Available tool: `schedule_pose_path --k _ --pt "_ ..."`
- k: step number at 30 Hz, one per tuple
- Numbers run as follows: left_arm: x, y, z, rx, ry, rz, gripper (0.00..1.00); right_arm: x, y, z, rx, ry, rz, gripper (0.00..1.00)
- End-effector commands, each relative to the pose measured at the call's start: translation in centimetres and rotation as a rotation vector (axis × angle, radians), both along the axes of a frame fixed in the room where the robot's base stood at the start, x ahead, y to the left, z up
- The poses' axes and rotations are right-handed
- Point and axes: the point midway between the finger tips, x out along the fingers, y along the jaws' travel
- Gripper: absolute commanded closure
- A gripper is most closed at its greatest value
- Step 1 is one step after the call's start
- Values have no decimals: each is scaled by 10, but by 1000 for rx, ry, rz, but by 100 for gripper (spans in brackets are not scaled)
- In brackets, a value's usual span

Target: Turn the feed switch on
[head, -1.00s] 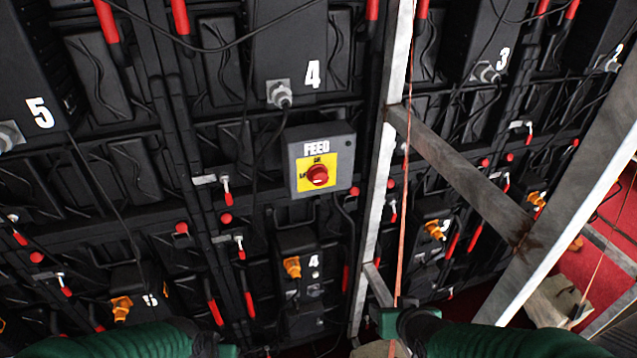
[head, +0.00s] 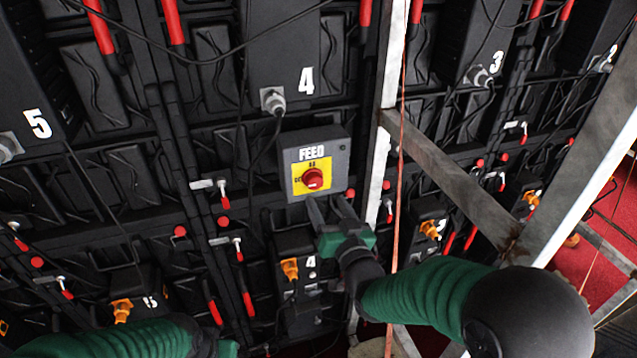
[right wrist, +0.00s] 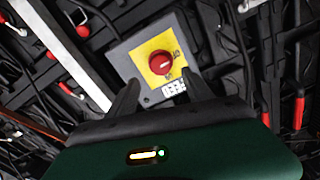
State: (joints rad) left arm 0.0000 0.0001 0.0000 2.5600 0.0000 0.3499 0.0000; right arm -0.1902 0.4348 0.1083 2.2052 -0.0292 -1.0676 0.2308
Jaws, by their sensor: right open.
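The feed switch is a red rotary knob (head: 313,179) on a yellow plate, set in a grey box (head: 334,145) marked FEED on the black wall. My right gripper (head: 328,202) is open, just below the box in the head view, with its fingers pointing up toward the knob. In the right wrist view the red knob (right wrist: 161,62) shows beyond and between the two dark fingers (right wrist: 158,95), and nothing is between them. Whether the fingertips touch the box cannot be told. My left arm (head: 120,340) shows at the bottom left; its fingers are not visible.
A grey metal upright (head: 385,120) stands right of the box, with a diagonal beam (head: 450,180) branching right. A thin orange strap (head: 400,160) hangs beside it. Cables, red handles and an orange plug (head: 289,269) sit around and below the box.

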Motion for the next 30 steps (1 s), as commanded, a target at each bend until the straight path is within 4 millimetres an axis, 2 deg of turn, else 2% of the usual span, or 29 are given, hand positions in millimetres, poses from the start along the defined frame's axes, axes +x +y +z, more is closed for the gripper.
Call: schedule_pose_path --k 3,9,19,30 --pt "0 0 8 0 0 0 100 28 10 2 0 0 1 40" --pt "0 0 12 0 0 0 100 59 19 1 0 0 0 40" --pt "0 0 12 0 0 0 100 65 21 0 -1 1 0 40" --pt "0 0 12 0 0 0 100 65 21 0 -1 1 0 88"
